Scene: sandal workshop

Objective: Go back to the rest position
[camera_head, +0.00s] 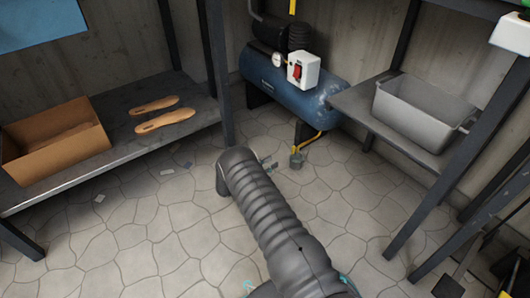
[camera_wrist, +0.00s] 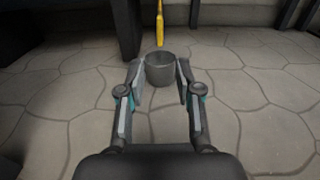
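My gripper (camera_wrist: 159,82) is open in the wrist view, its two fingers apart. A small grey pot (camera_wrist: 160,69) shows between and beyond the fingertips on the floor, below a yellow pipe. In the head view my arm reaches forward over the tiled floor from the bottom. Nothing is held.
A blue compressor tank (camera_head: 292,85) stands at the back. On the left a shelf (camera_head: 115,158) bears a cardboard box (camera_head: 85,147) and two tan soles (camera_head: 165,119). On the right another shelf (camera_head: 356,98) bears a grey bin (camera_head: 415,118). Small scraps lie on the floor.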

